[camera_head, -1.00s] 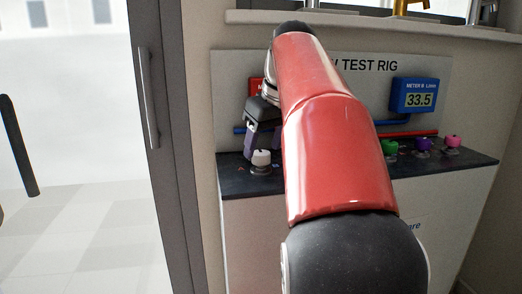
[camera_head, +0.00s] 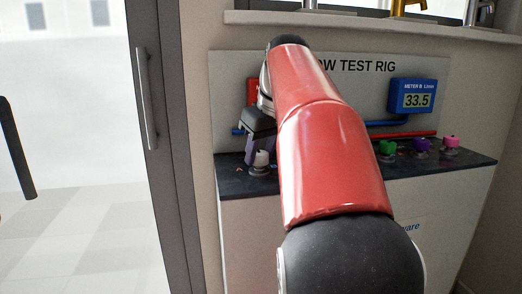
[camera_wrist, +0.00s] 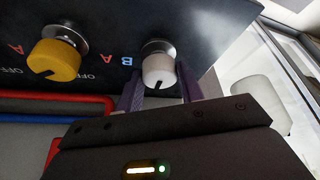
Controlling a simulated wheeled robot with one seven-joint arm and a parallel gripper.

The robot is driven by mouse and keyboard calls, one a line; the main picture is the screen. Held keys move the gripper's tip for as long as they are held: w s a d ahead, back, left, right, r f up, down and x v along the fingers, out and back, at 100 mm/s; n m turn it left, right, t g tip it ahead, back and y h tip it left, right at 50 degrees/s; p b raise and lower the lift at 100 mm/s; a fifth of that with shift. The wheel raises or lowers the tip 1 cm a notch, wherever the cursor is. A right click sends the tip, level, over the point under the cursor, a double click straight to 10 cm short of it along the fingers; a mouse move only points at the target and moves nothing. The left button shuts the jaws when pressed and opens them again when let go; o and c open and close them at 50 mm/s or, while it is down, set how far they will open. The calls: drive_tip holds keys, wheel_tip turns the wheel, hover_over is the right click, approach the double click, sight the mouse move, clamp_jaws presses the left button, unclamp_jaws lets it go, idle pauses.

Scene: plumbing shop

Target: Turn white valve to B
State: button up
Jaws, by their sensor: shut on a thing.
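The white valve (camera_wrist: 159,70) is a round knob with a dark mark on its rim, on a metal base on the dark counter. It also shows in the head view (camera_head: 261,159), partly covered by my gripper. My gripper (camera_wrist: 160,86) has its two purple fingers on either side of the white knob and is shut on it. A blue letter B (camera_wrist: 126,61) is printed on the counter beside the valve in the wrist view. In the head view my gripper (camera_head: 256,152) reaches the knob from above and behind my red arm.
A yellow valve (camera_wrist: 55,62) stands beside the white one, with A and OFF labels near it. Green (camera_head: 387,147), purple (camera_head: 422,145) and pink (camera_head: 451,142) valves stand to the right. The blue meter (camera_head: 417,96) reads 33.5. Red and blue pipes run behind.

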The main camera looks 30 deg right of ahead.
drive_tip(key=m+h, duration=0.2)
drive_tip(key=m, duration=0.3)
drive_tip(key=shift+a+m, duration=0.15)
drive_tip(key=shift+m, duration=0.25)
drive_tip(key=m+g+h, duration=0.1)
drive_tip(key=m, duration=0.2)
drive_tip(key=m+h, duration=0.1)
drive_tip(key=m, duration=0.2)
drive_tip(key=shift+w+a+g+p, duration=0.1)
drive_tip(key=shift+w+g+p, duration=0.05)
drive_tip(key=shift+g+p, duration=0.25)
drive_tip(key=o, duration=1)
drive_tip(key=v, duration=0.7)
drive_tip(key=shift+a+r, duration=0.25)
drive_tip(key=shift+r, duration=0.05)
